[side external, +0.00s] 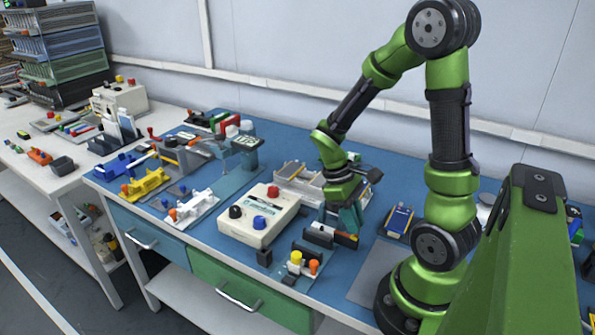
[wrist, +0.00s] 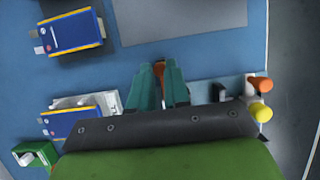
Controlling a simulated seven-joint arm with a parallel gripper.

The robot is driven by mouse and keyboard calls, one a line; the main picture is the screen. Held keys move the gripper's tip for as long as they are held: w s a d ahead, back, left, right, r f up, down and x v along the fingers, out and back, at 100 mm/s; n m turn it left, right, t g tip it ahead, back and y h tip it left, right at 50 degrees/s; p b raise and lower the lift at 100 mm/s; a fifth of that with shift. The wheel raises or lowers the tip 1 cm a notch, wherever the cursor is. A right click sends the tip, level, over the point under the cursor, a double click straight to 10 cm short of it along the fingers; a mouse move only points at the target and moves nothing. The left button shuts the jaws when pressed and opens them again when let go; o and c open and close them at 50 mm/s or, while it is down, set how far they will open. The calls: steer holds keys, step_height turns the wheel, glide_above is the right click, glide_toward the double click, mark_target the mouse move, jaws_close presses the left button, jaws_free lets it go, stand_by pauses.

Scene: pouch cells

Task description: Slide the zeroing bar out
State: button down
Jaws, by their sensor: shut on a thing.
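My gripper (side external: 348,220) points down over the front right of the blue bench, at a low fixture with dark blocks (side external: 319,236). In the wrist view its teal fingers (wrist: 159,72) are closed around a narrow brown-orange piece (wrist: 158,68), which appears to be the zeroing bar. Only its end shows; the fingers and the gripper body hide the rest. I cannot tell how far it sits in the fixture. The fixture's pale plate (wrist: 228,84) carries an orange knob (wrist: 263,85) and a yellow knob (wrist: 262,113) to the right of the fingers.
A beige control box (side external: 258,215) with coloured buttons stands left of my gripper. Blue pouch cells lie nearby, one on the bench (side external: 397,221) and another in the wrist view (wrist: 75,32). A grey mat (wrist: 182,20) lies flat and bare beyond the fingers.

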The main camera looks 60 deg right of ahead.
steer(key=shift+s, duration=0.5)
steer(key=c, duration=1.1)
jaws_free()
steer(key=shift+w, duration=0.1)
steer(key=v, duration=1.7)
steer(key=shift+f, duration=0.1)
steer(key=a+r+m+t+y, duration=0.2)
steer(key=a+m+t, duration=0.2)
steer(key=a+t, duration=0.7)
steer(key=a, duration=0.2)
steer(key=shift+s+a+r+t, duration=0.25)
steer(key=shift+s+a+t, duration=0.05)
